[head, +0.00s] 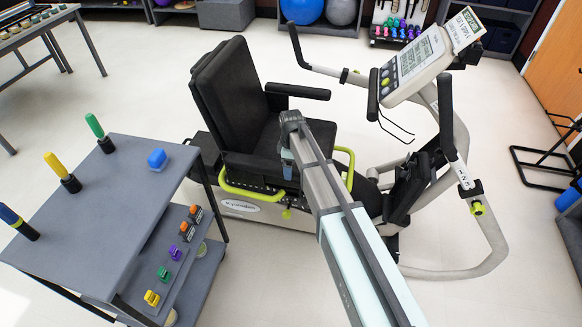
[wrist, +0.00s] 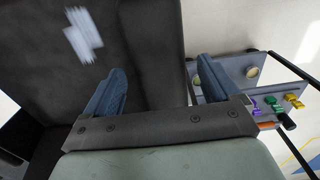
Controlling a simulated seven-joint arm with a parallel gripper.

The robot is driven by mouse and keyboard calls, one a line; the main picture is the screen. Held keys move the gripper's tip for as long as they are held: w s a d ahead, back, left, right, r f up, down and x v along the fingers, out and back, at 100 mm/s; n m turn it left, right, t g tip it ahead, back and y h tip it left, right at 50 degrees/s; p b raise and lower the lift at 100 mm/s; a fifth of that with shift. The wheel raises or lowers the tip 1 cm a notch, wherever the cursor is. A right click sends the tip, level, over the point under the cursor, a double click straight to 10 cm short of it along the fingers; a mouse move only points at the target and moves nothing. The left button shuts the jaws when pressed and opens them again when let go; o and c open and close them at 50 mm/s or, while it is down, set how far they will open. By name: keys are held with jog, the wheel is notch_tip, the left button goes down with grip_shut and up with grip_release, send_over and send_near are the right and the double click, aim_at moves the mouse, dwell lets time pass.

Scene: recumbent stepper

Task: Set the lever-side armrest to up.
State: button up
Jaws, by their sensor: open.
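The stepper's black seat has an upright backrest (head: 228,90) in the head view. The far armrest (head: 298,91) is a black bar standing out level from the backrest. On the near side a dark padded piece (head: 245,166) runs low along the seat; my arm partly covers it, and I cannot tell whether it is the near armrest. A yellow-green lever (head: 250,191) sits below it. My gripper (head: 287,168) hangs over the near side of the seat. In the wrist view its two blue fingers (wrist: 160,66) are apart with nothing between them, in front of a black surface with a white label.
A grey cart (head: 125,190) with upright colored handles and clips stands close at left; its shelf (wrist: 240,80) shows in the wrist view. The console (head: 412,65) and handlebars stand at right.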

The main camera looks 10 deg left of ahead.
aim_at(275, 163)
jog(key=shift+f, duration=0.7)
jog(key=c, duration=1.4)
jog(key=shift+a+r, duration=0.15)
jog(key=shift+r, duration=0.4)
jog(key=shift+a+r+h, duration=1.15)
jog(key=shift+r+h, duration=0.1)
jog(key=shift+r, duration=0.85)
jog(key=shift+a+r+h, duration=1.15)
jog(key=shift+r+h, duration=0.15)
jog(key=shift+r, duration=0.75)
jog(key=shift+a+r+h, duration=1.15)
jog(key=shift+r+h, duration=0.1)
jog(key=shift+r, duration=0.85)
